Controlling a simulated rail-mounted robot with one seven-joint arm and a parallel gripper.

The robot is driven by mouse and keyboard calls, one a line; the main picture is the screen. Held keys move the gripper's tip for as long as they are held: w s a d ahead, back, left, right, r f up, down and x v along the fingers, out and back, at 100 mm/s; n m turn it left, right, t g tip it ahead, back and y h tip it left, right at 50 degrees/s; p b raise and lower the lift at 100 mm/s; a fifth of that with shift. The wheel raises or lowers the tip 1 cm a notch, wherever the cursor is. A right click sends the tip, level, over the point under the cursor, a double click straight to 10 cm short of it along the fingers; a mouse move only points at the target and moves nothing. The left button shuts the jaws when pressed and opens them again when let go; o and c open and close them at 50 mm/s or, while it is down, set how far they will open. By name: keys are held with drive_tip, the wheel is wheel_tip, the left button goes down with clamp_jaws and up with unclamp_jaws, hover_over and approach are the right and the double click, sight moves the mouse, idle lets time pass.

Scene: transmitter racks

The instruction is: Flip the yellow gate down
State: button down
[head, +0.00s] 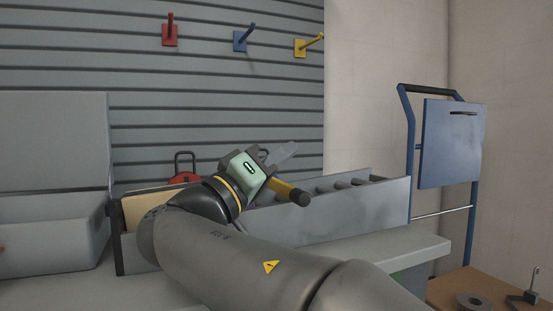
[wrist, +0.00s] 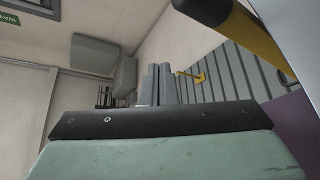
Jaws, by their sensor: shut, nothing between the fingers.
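A yellow fitting with a square plate and a slanting bar (head: 308,46) is on the grey slatted wall, right of similar blue and red ones. It looks like the yellow gate; its bar points out and up to the right. It also shows in the wrist view (wrist: 190,76), just right of the fingertips in the picture. My gripper (head: 285,153) is above the long grey bin, below and left of the yellow fitting in the head view. Its fingers are together and empty in the wrist view (wrist: 156,84). I cannot tell the distance to the wall.
The blue fitting (head: 240,41) and red fitting (head: 169,34) are to the left. A yellow-and-black handle (head: 288,191) is close beside my gripper. A long grey bin (head: 335,213) stands on the bench, with a red padlock-like thing (head: 184,178) behind. A blue trolley (head: 450,145) is right.

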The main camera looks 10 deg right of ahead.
drive_tip(key=s+a+f+p, duration=0.2)
drive_tip(key=a+p, duration=0.1)
drive_tip(key=a, duration=0.6)
drive_tip(key=shift+s, duration=0.3)
drive_tip(key=shift+d, duration=0.1)
